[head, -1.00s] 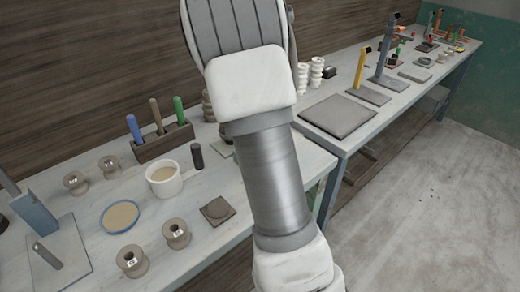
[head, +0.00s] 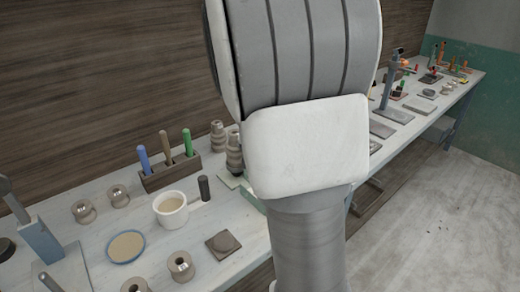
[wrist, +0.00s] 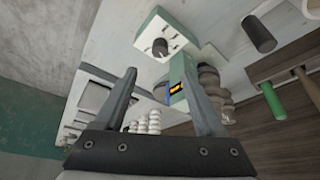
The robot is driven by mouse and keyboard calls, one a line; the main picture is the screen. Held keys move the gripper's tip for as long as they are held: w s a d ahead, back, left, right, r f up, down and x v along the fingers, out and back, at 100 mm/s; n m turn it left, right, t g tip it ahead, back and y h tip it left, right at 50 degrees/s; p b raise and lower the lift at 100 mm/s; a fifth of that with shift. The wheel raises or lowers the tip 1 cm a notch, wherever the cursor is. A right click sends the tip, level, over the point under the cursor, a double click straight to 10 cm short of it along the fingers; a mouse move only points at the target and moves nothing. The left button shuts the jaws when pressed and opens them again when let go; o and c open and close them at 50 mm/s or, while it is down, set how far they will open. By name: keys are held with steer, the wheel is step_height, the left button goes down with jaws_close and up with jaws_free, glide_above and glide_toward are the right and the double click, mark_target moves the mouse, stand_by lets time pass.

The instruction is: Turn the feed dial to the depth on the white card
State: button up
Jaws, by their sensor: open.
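In the wrist view, a dark round dial (wrist: 160,47) sits on the pale face of a mint-green machine (wrist: 190,43), with small dark marks around it. My gripper (wrist: 159,70) is open and empty, its two fingers apart, and the dial shows just beyond and between the fingertips. A small dark display with orange marks (wrist: 175,88) shows between the fingers; its reading is too small to tell. I cannot make out a separate white card. In the head view my arm hides the gripper and most of the machine.
Stacked brown clay pieces (wrist: 212,85) stand beside the right finger. In the head view, a tool rack (head: 171,175), a white cup (head: 171,209), a blue-rimmed dish (head: 126,247) and several spools stand on the pale bench (head: 205,262). A dark cylinder (head: 204,188) stands nearby.

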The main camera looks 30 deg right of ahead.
steer(key=v, duration=0.5)
steer(key=shift+f, duration=0.1)
stand_by(0.3)
